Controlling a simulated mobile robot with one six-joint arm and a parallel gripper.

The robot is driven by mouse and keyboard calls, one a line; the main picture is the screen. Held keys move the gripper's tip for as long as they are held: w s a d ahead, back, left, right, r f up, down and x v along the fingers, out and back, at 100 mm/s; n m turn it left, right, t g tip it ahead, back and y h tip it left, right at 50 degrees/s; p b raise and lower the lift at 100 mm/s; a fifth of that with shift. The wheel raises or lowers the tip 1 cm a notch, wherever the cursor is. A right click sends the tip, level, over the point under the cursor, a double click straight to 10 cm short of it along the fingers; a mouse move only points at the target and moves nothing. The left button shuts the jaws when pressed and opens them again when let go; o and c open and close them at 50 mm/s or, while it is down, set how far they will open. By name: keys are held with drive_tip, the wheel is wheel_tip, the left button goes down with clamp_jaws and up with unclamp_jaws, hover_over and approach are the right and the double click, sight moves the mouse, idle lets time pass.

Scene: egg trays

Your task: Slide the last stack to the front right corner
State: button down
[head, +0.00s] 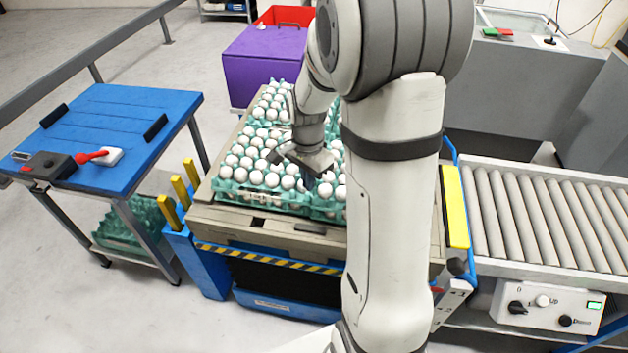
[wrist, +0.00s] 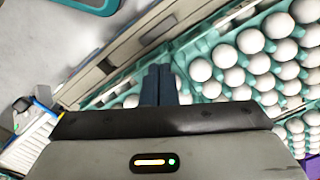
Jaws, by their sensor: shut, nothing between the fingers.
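Green egg trays full of white eggs stand on a tan pallet (head: 225,219) in the head view. A front tray stack (head: 247,197) sits near the pallet's front left. More trays (head: 256,122) lie behind it. My arm hides most of the pallet's right side, including its front right corner. My gripper (head: 308,183) points down at the right part of the front eggs, its fingers shut and empty. In the wrist view the shut fingers (wrist: 158,84) are beside a tray edge (wrist: 190,48), with eggs on both sides. Contact with a tray cannot be told.
A blue table (head: 120,125) with a red-handled tool stands at the left. A roller conveyor (head: 540,215) runs along the right. Yellow posts (head: 180,190) rise at the pallet's left front corner. A purple crate (head: 262,65) stands behind. A bare pallet strip lies in front of the trays.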

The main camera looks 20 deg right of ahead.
sight(323, 195)
wheel_tip(323, 195, down, 10)
drive_tip(key=shift+s+r+p, duration=0.15)
drive_tip(key=shift+p, duration=0.15)
drive_tip(key=d, duration=0.1)
drive_tip(key=w+d, duration=0.1)
drive_tip(key=d+p, duration=0.1)
drive_tip(key=shift+w+r, duration=0.1)
drive_tip(key=shift+w, duration=0.15)
drive_tip(key=shift+w+d, duration=0.15)
drive_tip(key=shift+d, duration=0.2)
drive_tip(key=shift+w+d+b, duration=0.35)
drive_tip(key=shift+d+b, duration=0.1)
drive_tip(key=shift+d, duration=0.35)
